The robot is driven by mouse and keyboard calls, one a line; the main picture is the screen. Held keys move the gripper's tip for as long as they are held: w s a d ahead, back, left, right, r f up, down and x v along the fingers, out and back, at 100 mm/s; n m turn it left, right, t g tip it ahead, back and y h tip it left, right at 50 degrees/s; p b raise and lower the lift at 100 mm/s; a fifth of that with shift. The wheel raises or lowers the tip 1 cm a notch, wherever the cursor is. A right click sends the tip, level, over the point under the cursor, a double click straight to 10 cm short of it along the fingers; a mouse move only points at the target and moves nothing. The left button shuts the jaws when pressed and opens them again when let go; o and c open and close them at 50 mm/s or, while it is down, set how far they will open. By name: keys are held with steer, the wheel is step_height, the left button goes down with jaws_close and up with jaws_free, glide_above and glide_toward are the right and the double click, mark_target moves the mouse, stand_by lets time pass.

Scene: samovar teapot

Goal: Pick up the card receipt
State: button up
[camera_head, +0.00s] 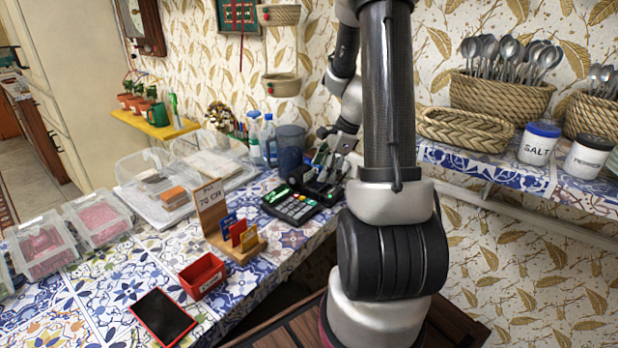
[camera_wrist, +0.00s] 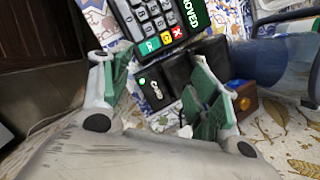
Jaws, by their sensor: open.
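A card terminal (camera_head: 291,207) with grey keys and a lit green screen stands on the tiled counter. In the wrist view the terminal (camera_wrist: 160,25) is close by, its screen reading "...OVED". I cannot make out a card receipt in either view. My gripper (camera_wrist: 160,60) is open, its green-padded fingers spread near the terminal and a small black device (camera_wrist: 155,87) with a white mark and green light. Nothing shows held between the fingers. In the head view my gripper is near the terminal's back, partly hidden among dark items.
A wooden card stand (camera_head: 246,249), a red box (camera_head: 203,276) and a red-edged tablet (camera_head: 163,317) stand or lie left of the terminal. A blue-grey jug (camera_head: 287,150) is behind it. A shelf on the right holds a salt jar (camera_head: 538,145) and spoon baskets (camera_head: 503,95).

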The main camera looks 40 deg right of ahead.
mark_target(309, 171)
steer(key=w+d+r+m+t+h, duration=0.1)
steer(key=w+d+m+t, duration=0.15)
steer(key=w+m, duration=0.6)
steer(key=shift+m, duration=0.75)
steer(key=f, duration=0.2)
steer(key=w+f, duration=0.1)
steer(key=f, duration=0.1)
steer(key=a+f, duration=0.1)
steer(key=f, duration=0.2)
steer(key=shift+w, duration=0.15)
steer(key=c, duration=0.4)
